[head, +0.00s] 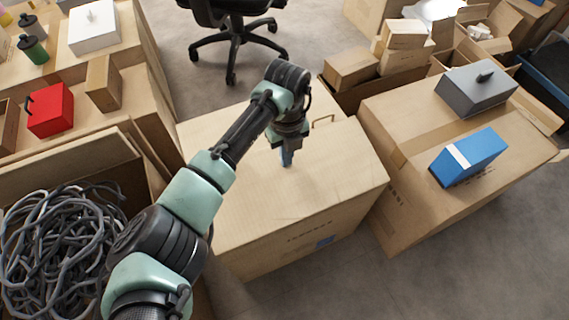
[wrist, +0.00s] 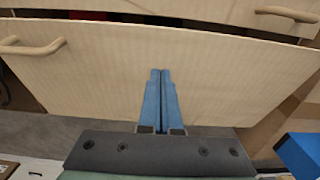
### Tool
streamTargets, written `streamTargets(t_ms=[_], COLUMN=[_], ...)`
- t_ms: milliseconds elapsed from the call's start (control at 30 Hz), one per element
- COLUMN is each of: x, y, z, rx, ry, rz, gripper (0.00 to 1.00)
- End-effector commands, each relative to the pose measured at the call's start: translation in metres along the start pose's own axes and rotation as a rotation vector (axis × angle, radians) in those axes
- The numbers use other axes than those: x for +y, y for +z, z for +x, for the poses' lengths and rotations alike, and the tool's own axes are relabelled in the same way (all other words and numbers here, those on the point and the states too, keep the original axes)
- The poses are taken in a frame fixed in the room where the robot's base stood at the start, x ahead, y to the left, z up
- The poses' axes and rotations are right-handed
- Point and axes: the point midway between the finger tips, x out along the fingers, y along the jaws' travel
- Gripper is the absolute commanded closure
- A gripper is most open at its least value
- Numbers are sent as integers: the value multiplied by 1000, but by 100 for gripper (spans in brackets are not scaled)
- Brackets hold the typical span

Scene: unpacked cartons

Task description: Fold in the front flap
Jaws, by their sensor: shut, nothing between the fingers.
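The carton (head: 232,232) stands in the middle of the head view, with a broad pale panel (head: 330,170) across its top. In the wrist view this seems to be the wide flap panel (wrist: 230,80), with a wooden-looking handle (wrist: 35,47) at its left. A narrow dark gap separates it from another panel (wrist: 210,10) at the top. My gripper (head: 287,160) is shut and empty, pointing down over the panel. Its blue fingers (wrist: 160,75) lie together in front of the panel in the wrist view. I cannot tell whether the tips touch it.
A second carton (head: 400,210) stands close at the right, bearing a grey box (head: 476,88) and a blue box (head: 468,157). At the left, an open carton holds grey cables (head: 60,250). A red box (head: 50,110) stands farther back. Floor is clear in front.

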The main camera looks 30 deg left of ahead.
Motion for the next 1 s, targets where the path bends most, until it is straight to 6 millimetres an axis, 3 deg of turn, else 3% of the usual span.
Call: streamTargets(t_ms=[33,167,1000], x=[0,0,0], y=[2,8,6], z=[14,31,-64], rx=[2,1,1], ry=[1,0,0], rz=[0,0,1], gripper=[100,100,100])
